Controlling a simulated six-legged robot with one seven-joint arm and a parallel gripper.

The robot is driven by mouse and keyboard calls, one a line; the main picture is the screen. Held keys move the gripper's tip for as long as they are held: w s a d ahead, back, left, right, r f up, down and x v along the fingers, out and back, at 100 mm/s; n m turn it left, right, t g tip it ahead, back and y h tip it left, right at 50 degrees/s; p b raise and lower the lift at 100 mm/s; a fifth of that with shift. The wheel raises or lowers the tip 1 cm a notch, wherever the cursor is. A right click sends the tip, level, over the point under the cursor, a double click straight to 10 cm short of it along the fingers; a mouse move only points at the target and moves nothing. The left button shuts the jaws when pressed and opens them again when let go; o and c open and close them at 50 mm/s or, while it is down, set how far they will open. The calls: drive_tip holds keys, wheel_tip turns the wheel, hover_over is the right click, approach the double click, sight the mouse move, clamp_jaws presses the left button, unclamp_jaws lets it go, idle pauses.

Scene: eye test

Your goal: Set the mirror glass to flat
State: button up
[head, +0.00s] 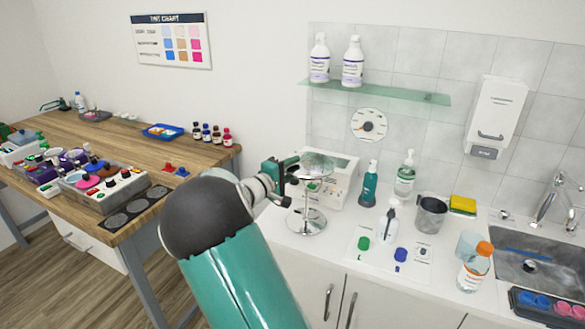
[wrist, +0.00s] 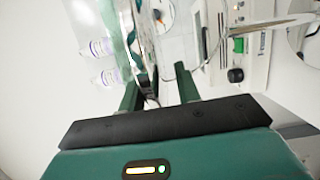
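A round mirror on a metal stand is on the white counter in the head view, with its mirror glass (head: 318,162) at the top and its round base (head: 306,222) below. The glass looks like a wide ellipse, and I cannot tell its exact tilt. My gripper (head: 286,172) is at the left side of the glass; I cannot tell whether it touches. In the wrist view my gripper (wrist: 158,82) has its two green fingers apart, with a small dark part showing between them. The stand's stem (wrist: 275,27) runs in from the right there.
A white instrument box (head: 340,175) stands close behind the mirror. A teal bottle (head: 370,185), a pump bottle (head: 405,175) and a steel beaker (head: 431,213) stand to the right. A glass shelf (head: 410,95) with two white bottles is above. A sink (head: 540,262) is at far right.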

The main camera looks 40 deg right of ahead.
drive_tip(key=shift+r, duration=0.1)
drive_tip(key=s+a, duration=0.2)
drive_tip(key=a, duration=1.1)
drive_tip(key=shift+s+a, duration=0.25)
drive_tip(key=shift+s, duration=0.15)
